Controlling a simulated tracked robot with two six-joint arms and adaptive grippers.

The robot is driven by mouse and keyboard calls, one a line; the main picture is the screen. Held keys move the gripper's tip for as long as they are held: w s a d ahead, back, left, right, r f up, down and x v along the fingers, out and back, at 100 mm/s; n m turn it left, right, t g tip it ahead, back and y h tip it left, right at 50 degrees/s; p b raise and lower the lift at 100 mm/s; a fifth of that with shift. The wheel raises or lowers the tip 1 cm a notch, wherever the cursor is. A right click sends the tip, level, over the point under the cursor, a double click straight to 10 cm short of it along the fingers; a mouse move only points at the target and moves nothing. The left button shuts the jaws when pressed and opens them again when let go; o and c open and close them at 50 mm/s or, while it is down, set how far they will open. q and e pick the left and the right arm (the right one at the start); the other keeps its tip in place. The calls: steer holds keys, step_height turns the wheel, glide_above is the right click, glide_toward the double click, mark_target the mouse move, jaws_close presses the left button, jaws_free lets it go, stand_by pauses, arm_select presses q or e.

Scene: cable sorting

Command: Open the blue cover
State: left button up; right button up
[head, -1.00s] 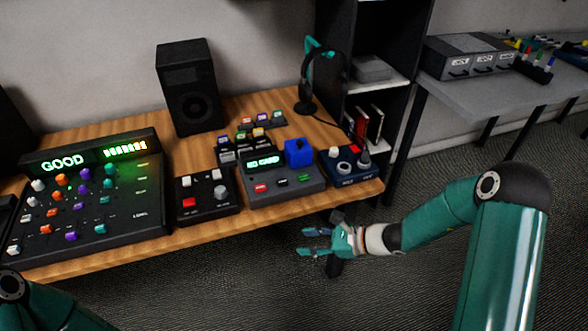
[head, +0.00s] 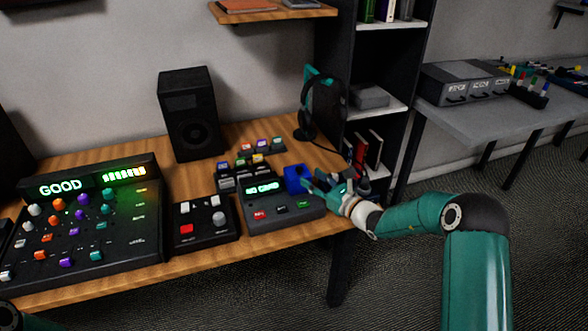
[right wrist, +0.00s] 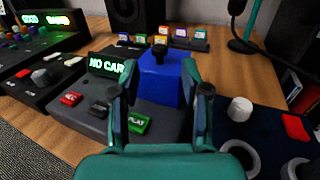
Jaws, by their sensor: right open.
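The blue cover (head: 296,176) sits at the right rear of a grey device (head: 285,212) whose green display reads "NO CARD". It looks closed. My right gripper (head: 306,181) is open and empty, level with the cover's right side in the head view. In the right wrist view my right gripper (right wrist: 162,92) has one finger on each side of the cover's near face; I cannot tell whether they touch it. My left gripper is not in view.
A button box (head: 203,220) and a mixer panel (head: 85,225) stand to the left. Coloured cards in holders (head: 257,158) are behind the device. A speaker (head: 188,113) and headphones (head: 318,105) stand at the back. A knob box (right wrist: 265,140) is beneath my right gripper's right side.

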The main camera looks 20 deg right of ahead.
mark_target(302, 171)
steer(key=x, duration=0.6)
steer(key=shift+w+a, duration=0.1)
steer(key=shift+w, duration=0.05)
jaws_close()
